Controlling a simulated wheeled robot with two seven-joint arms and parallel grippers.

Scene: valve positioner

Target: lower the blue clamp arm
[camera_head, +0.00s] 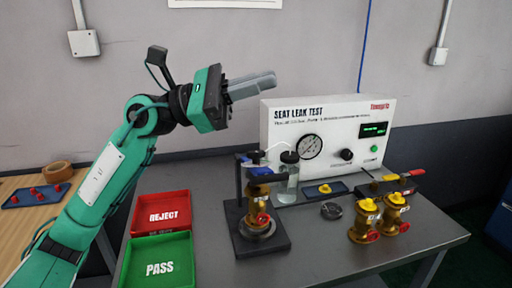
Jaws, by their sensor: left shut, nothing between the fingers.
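The clamp fixture stands on a dark base plate (246,246) in the middle of the bench. A brass valve (259,212) with a red part on its side stands upright in it. The blue clamp arm (265,178) shows small at the top of the fixture, above the valve; its exact tilt is hard to tell. My left gripper (272,82) is shut and empty, its grey fingers pointing right. It is well above the fixture, in front of the wall and apart from everything. My right gripper is not in view.
A white leak test panel (328,122) with a gauge stands behind the fixture, beside a clear bottle (288,180). Brass valves (364,222) stand to the right. Red (161,212) and green (158,264) trays lie left. The front of the grey bench (330,262) is clear.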

